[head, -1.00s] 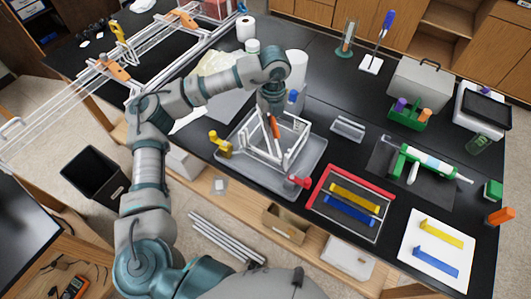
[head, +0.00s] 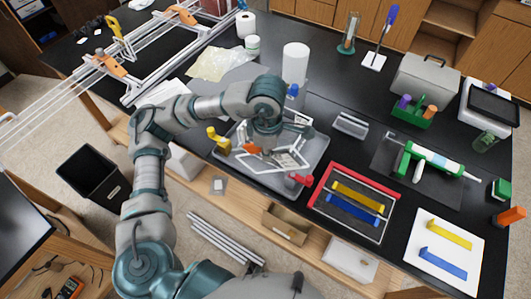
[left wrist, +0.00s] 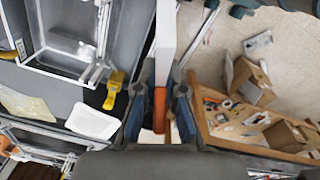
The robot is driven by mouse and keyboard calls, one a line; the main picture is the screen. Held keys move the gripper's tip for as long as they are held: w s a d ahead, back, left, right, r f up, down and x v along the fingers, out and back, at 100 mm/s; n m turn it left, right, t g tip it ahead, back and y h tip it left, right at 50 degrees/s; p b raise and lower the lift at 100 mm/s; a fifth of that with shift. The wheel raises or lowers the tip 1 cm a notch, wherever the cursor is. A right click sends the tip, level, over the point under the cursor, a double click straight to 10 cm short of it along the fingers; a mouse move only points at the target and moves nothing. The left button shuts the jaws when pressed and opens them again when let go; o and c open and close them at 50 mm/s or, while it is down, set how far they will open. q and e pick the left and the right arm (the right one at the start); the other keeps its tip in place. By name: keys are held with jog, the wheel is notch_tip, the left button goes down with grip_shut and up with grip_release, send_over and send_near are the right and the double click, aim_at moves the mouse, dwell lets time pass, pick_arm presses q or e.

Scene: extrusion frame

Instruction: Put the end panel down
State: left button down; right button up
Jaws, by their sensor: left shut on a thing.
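The end panel (head: 292,158) is a white frame with an orange part (head: 253,150), over the grey tray (head: 320,150). My left gripper (head: 262,146) is low over the tray, partly hidden by its own wrist. In the left wrist view my left gripper (left wrist: 160,112) is shut around the orange part, and a pale bar of the panel (left wrist: 166,35) runs up from it. Whether the panel touches the tray is hidden. My right gripper is not in view.
A yellow clamp (head: 218,141) and a red clamp (head: 300,179) sit at the tray's edges. A white cylinder (head: 295,63) stands behind. A red-edged tray (head: 322,188) with yellow and blue bars is to the right. A clear bracket (head: 350,125) lies beside the tray.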

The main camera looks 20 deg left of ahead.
pick_arm(q)
jog(key=w+a+f+m+p, duration=0.1)
jog(key=w+a+f, duration=0.1)
jog(key=w, duration=0.4)
jog(key=w+a+f+m+p, duration=0.2)
jog(key=w+a+f, duration=0.1)
jog(key=w, duration=0.4)
jog(key=shift+a+f+m, duration=0.2)
jog(key=shift+a+m, duration=0.1)
jog(key=shift+a, duration=0.5)
jog(key=shift+f, duration=0.1)
jog(key=shift+f+b, duration=0.45)
jog(key=shift+f, duration=0.1)
jog(key=c, duration=1.3)
grip_release()
jog(key=shift+r, duration=0.1)
